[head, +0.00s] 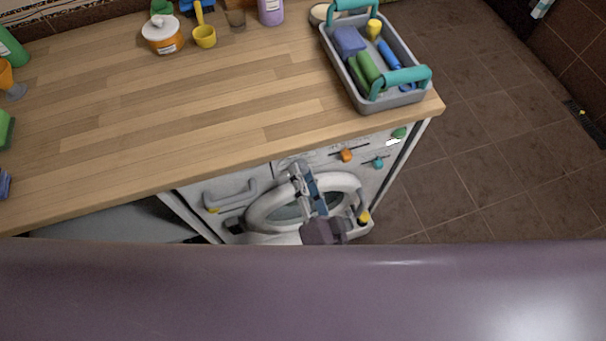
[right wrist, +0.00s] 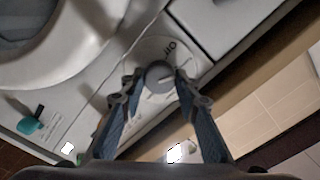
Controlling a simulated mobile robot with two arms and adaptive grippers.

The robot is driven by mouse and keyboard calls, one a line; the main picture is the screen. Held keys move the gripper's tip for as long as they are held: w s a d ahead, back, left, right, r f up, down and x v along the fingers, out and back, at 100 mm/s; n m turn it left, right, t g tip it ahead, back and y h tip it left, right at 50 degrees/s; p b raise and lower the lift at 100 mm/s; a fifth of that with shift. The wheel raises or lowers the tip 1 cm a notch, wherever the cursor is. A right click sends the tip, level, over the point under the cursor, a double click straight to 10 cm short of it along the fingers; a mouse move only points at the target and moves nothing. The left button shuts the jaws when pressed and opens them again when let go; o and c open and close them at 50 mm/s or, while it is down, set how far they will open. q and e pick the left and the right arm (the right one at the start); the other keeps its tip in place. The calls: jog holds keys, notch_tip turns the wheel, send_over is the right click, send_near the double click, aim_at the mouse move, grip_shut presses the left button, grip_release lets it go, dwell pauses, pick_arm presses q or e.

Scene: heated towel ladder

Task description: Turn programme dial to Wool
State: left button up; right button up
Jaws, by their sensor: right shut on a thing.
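The washing machine (head: 235,190) stands under the wooden worktop, its white front facing me. The programme dial (right wrist: 158,76) is a round grey knob with a pale pointer line, on a light disc in the right wrist view. The word "Off" (right wrist: 170,47) shows beside it; I cannot read any other programme name. My right gripper (right wrist: 158,80) has its two fingers closed on either side of the dial. In the head view the right gripper (head: 298,168) is at the panel above the round door (head: 342,184) and hides the dial. My left gripper is not in view.
An orange knob (head: 346,155) and a teal knob (head: 378,162) sit on the panel to the right. A drawer handle (head: 230,196) is at the left. A grey caddy (head: 360,98) with teal handles stands on the worktop (head: 200,110).

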jog(key=m, duration=0.3)
jog(key=shift+f+m, duration=0.1)
jog(key=shift+m, duration=0.3)
jog(key=shift+m+b, duration=0.6)
jog(key=shift+m, duration=1.3)
jog(key=o, duration=1.2)
jog(key=shift+c, duration=0.2)
jog(key=v, duration=1.2)
